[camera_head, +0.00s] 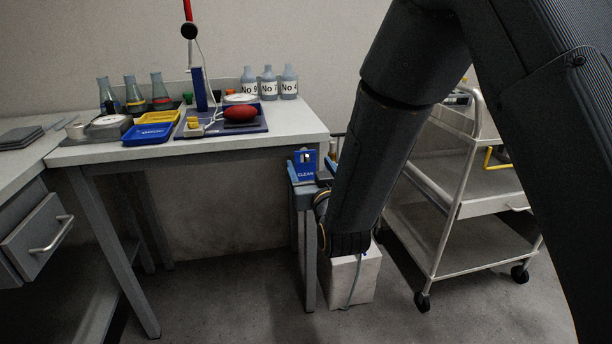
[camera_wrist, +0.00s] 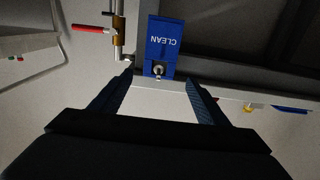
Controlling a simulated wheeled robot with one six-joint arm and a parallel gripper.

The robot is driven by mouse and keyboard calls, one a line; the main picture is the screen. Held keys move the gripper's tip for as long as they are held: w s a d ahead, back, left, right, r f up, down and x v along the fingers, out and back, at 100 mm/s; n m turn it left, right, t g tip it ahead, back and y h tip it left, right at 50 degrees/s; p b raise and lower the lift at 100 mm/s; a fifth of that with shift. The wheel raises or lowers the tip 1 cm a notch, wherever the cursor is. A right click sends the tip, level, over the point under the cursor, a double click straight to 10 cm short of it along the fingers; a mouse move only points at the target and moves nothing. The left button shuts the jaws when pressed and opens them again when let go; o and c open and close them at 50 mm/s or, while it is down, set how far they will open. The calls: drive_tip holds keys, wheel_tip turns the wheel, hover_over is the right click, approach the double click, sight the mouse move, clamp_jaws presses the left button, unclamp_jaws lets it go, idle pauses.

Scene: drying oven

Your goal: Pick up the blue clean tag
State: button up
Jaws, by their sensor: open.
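The blue clean tag (camera_head: 305,172) is near the front right corner of the white bench in the head view, with white "CLEAN" lettering. In the wrist view the tag (camera_wrist: 163,32) appears upside down at the top centre, with a round metal piece at its hole end. My gripper (camera_wrist: 160,84) is open and empty, its two fingers pointing toward the tag. The tag's hole end lies just beyond the gap between the fingertips, and no contact shows. In the head view my arm hides most of the gripper.
A brass pipe fitting with a red handle (camera_wrist: 92,29) is left of the tag. The bench (camera_head: 100,152) holds flasks, labelled bottles, a yellow tray (camera_head: 158,117) and a blue tray (camera_head: 147,135). A wheeled cart (camera_head: 440,259) stands right; a white box (camera_head: 362,272) is on the floor.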

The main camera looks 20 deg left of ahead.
sight(305, 153)
drive_tip(key=x, duration=0.7)
drive_tip(key=shift+w+d+r, duration=0.1)
drive_tip(key=shift+d, duration=0.05)
drive_tip(key=c, duration=1.1)
drive_tip(key=shift+r, duration=0.1)
